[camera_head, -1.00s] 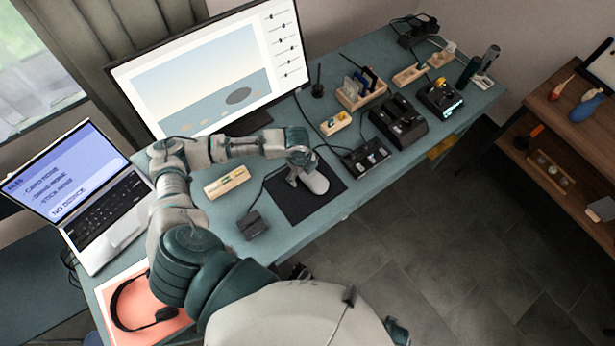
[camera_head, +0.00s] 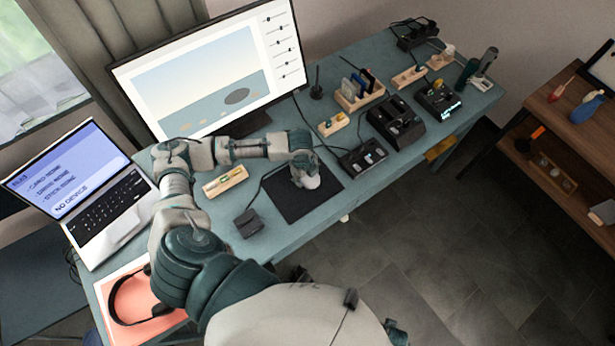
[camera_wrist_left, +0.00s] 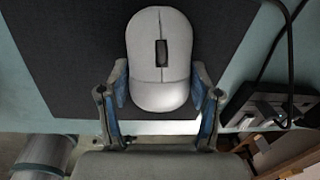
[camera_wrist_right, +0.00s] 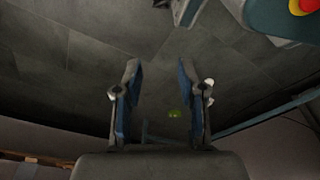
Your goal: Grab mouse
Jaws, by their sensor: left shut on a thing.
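The white computer mouse (camera_wrist_left: 160,50) with a dark scroll wheel lies on the dark mouse pad (camera_wrist_left: 60,60) in the left wrist view. My left gripper (camera_wrist_left: 160,100) has a finger on each side of the mouse's near end and is shut on it. In the head view the mouse (camera_head: 312,183) shows only in part below my left gripper (camera_head: 303,172), and the dark pad (camera_head: 292,207) lies under both. My right gripper (camera_wrist_right: 158,95) is open and empty above the grey floor in the right wrist view.
A black device (camera_head: 364,157) stands right of the pad and a small dark box (camera_head: 248,222) left of it. A wooden block (camera_head: 225,181), the monitor (camera_head: 205,75) and the laptop (camera_head: 105,210) are nearby. The table's front edge is close to the pad.

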